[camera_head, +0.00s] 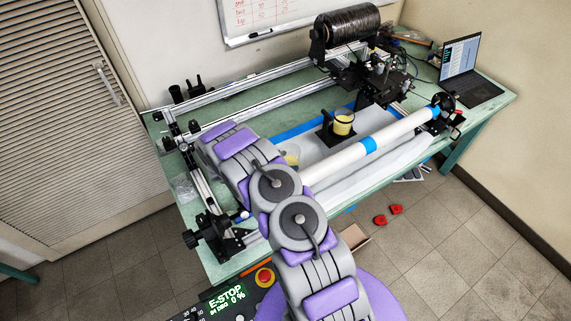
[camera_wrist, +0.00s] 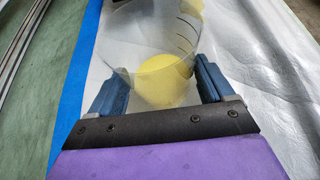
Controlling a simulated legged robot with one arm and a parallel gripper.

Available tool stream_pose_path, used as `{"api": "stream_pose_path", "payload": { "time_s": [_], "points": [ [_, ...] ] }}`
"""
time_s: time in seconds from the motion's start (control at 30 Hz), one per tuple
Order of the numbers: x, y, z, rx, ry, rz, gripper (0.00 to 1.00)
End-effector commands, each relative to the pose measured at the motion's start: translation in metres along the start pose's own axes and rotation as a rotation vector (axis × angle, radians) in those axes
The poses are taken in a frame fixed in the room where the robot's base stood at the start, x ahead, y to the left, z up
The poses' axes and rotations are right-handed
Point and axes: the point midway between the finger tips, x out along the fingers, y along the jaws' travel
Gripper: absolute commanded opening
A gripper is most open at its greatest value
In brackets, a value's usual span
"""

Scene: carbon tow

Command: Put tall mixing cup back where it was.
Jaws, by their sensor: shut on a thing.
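The tall mixing cup (camera_wrist: 130,40) is clear, with graduation marks and yellow material at its bottom. In the wrist view it sits between the two blue finger pads of my gripper (camera_wrist: 158,82), which is shut on it. In the head view the cup (camera_head: 291,154) shows partly beside my arm, over the white sheet at the left part of the table. My arm hides much of it and of the gripper there. I cannot tell whether the cup touches the sheet.
A long white tube (camera_head: 340,160) runs along the front. Blue tape (camera_wrist: 72,90) edges the white sheet (camera_wrist: 275,110). Metal rails (camera_head: 240,95), a black spool (camera_head: 347,25) and a laptop (camera_head: 462,70) stand behind.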

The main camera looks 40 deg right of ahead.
Motion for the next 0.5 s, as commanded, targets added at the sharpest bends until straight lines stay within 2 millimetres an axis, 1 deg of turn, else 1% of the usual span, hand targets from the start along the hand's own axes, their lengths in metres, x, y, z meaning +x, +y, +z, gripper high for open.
{"api": "stream_pose_path", "payload": {
  "time_s": [0.03,0.1,0.3,0.43,0.47,0.5],
  "points": [
    [0.0022,-0.0006,-0.0074,-0.003,-0.001,0.000,0.39],
    [0.0036,-0.0009,-0.0110,-0.003,-0.001,0.000,0.39],
    [0.0052,-0.0006,-0.0097,-0.001,0.001,0.001,0.39],
    [0.0073,-0.0005,-0.0125,-0.002,0.002,0.000,0.39],
    [0.0074,-0.0005,-0.0122,-0.002,0.002,0.000,0.83],
    [0.0073,-0.0005,-0.0118,-0.002,0.002,0.000,0.87]
  ]
}}
